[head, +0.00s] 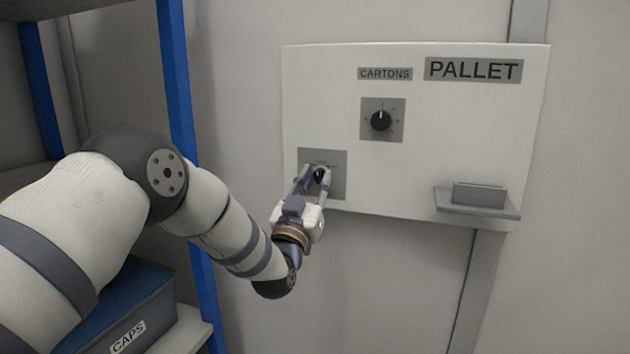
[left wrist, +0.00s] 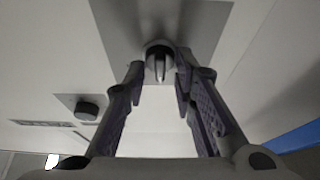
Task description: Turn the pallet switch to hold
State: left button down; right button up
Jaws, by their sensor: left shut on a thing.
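The pallet panel (head: 430,140) is a white board on the wall with a PALLET sign (head: 473,69). A switch with a dark knob (head: 320,174) sits on a grey plate (head: 337,183) at its lower left. My left gripper (head: 318,176) is at this switch, its fingers shut on the knob. The left wrist view shows the knob (left wrist: 159,62) with a pale ridge between the fingertips (left wrist: 158,75). The fingers hide part of the plate, and its lettering is too small to read. My right gripper is not in view.
A CARTONS dial (head: 381,121) is above and right of the switch. A small ledge with a grey block (head: 479,195) juts out at the panel's lower right. A blue-posted shelf (head: 176,80) with a CAPS bin (head: 128,310) stands at left, close to my arm.

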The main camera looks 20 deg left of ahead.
pick_arm(q)
jog(key=shift+f+m, duration=0.1)
jog(key=shift+m, duration=0.2)
jog(key=c, duration=1.6)
grip_release()
jog(key=v, duration=1.2)
